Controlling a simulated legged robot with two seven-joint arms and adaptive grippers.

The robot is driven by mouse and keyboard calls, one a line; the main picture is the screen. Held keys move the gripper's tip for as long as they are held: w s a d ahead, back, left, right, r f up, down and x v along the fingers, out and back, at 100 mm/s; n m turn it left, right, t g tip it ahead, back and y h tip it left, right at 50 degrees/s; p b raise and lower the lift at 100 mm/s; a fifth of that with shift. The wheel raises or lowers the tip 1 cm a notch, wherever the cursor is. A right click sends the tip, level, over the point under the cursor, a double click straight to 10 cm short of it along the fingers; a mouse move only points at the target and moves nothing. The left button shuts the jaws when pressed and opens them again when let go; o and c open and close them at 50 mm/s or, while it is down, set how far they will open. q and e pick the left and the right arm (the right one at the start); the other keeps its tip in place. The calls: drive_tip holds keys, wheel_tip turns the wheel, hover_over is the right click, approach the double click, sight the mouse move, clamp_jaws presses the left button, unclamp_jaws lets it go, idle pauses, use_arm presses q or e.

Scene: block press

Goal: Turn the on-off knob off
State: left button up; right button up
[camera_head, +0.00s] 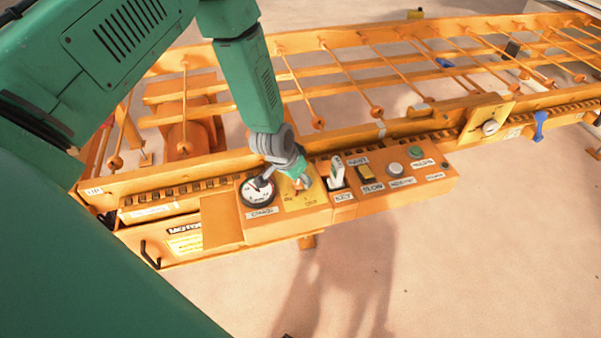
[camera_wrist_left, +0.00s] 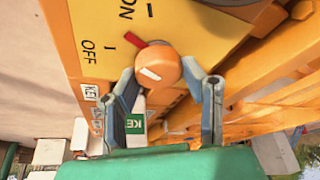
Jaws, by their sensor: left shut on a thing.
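The on-off knob (camera_wrist_left: 160,68) is an orange round knob with a white mark and a red pointer, on a yellow plate (camera_wrist_left: 195,35) lettered ON and OFF. In the wrist view the red pointer aims up and left, between the two labels. My left gripper (camera_wrist_left: 170,85) has one finger on each side of the knob and is shut on it. In the head view the left gripper (camera_head: 296,172) reaches down over the yellow plate and partly hides the knob. My right gripper is not in view.
The orange control box (camera_head: 280,228) also carries a round gauge (camera_head: 257,192) left of the knob. A key switch (camera_head: 337,175), yellow switch (camera_head: 366,172) and buttons (camera_head: 395,169) are to the right. An orange frame with rods (camera_head: 350,75) lies behind. Open floor is in front.

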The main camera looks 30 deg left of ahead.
use_arm(q)
drive_tip(key=n, duration=0.1)
drive_tip(key=s+n+y+p, duration=0.1)
drive_tip(key=n, duration=0.1)
drive_tip(key=shift+f+n+y, duration=0.2)
drive_tip(key=shift+n+y, duration=0.1)
drive_tip(key=shift+d+f+n+g+y+p, duration=0.1)
drive_tip(key=shift+n+g+y+p, duration=0.45)
drive_tip(key=shift+n, duration=1.25)
drive_tip(key=o, duration=1.1)
drive_tip(key=shift+w, duration=0.15)
drive_tip(key=shift+o, duration=0.2)
drive_tip(key=shift+w, duration=0.15)
